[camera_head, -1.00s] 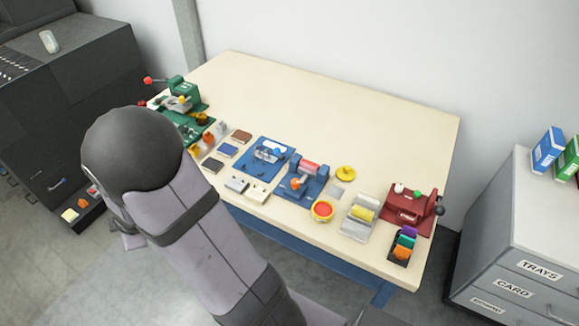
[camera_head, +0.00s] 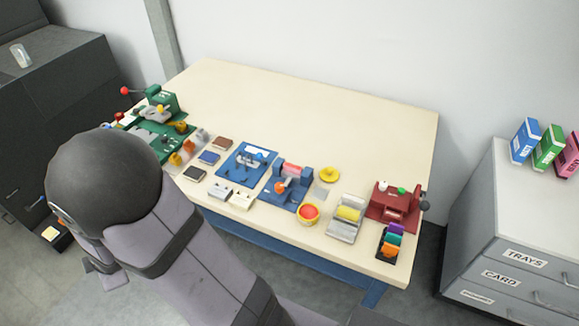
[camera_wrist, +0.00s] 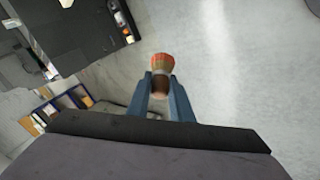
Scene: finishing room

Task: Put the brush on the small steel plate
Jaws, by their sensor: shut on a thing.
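My gripper (camera_wrist: 160,97) shows in the wrist view, its two blue fingers shut on a brush (camera_wrist: 161,64). The brush has orange-red bristles with a pale band and a brown handle between the fingers. The bristles point away from the wrist, and grey floor lies beyond them. In the head view my gripper and the brush are hidden or out of sight behind my arm. A small grey plate (camera_head: 320,194), seemingly the small steel plate, lies flat on the table between the blue device and the grey tray with a yellow roller. Nothing shows on it.
The cream table (camera_head: 320,120) is clear along its back half. Near the plate are a yellow knob (camera_head: 329,174), a red-topped yellow pot (camera_head: 308,213), a blue device (camera_head: 290,185), the grey roller tray (camera_head: 342,230) and a red device (camera_head: 396,205). A drawer cabinet (camera_head: 510,240) stands at right.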

